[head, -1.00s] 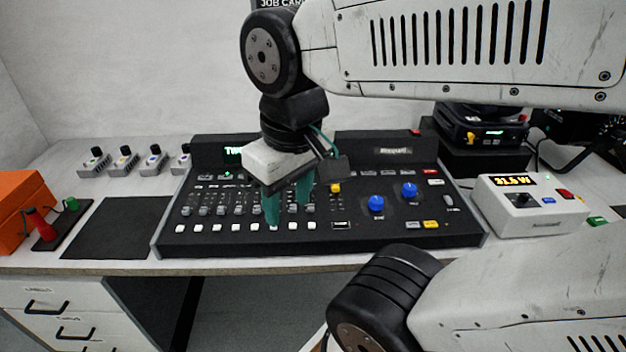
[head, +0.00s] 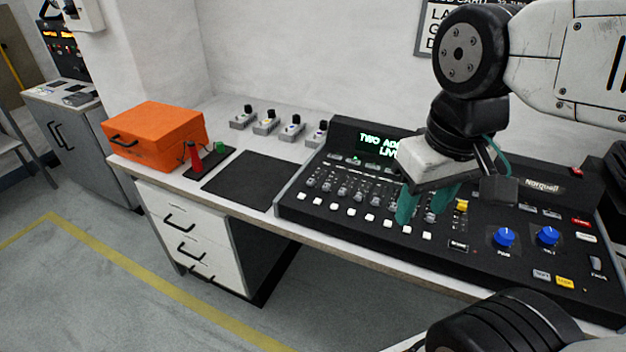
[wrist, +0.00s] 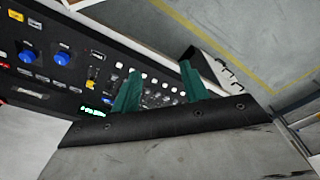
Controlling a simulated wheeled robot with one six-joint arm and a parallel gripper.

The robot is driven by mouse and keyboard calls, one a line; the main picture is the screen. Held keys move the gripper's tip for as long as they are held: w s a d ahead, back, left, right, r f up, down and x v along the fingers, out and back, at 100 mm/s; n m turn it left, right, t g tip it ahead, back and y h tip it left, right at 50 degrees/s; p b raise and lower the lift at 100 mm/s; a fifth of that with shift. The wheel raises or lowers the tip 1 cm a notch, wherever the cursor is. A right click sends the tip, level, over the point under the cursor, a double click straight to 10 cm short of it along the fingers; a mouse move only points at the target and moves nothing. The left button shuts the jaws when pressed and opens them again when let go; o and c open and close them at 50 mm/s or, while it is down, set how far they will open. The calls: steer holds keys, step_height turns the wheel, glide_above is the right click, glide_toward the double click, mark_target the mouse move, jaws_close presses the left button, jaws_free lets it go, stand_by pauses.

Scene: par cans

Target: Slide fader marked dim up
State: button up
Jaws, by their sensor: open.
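The black lighting console (head: 340,222) lies on the bench, with a row of grey faders (head: 343,190) and white buttons below them. Its screen (head: 376,143) shows green text, partly hidden by my gripper. The fader labels are too small to read, so I cannot tell which one is marked dim. My gripper (head: 424,212) is open, its two green fingers pointing down over the right end of the fader row. I cannot tell whether they touch a fader. In the wrist view, the fingers of my gripper (wrist: 160,92) are apart, with console buttons and faders (wrist: 155,97) beyond them.
Two blue knobs (head: 504,237) and a yellow fader cap (head: 461,206) sit right of the fingers. Left of the console are a black mat (head: 250,181), several small dimmer boxes (head: 265,124), red and green pieces (head: 195,157) and an orange case (head: 157,135).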

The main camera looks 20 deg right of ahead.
stand_by(0.4)
steer(key=c, duration=0.6)
steer(key=shift+w+a+f, duration=0.1)
steer(key=shift+a+f, duration=0.1)
steer(key=shift+f, duration=0.05)
jaws_close()
steer(key=n+t+h, duration=0.2)
steer(key=n+h, duration=0.1)
steer(key=n, duration=2.4)
glide_toward(308, 189)
steer(key=x, duration=0.6)
steer(key=shift+f, duration=0.1)
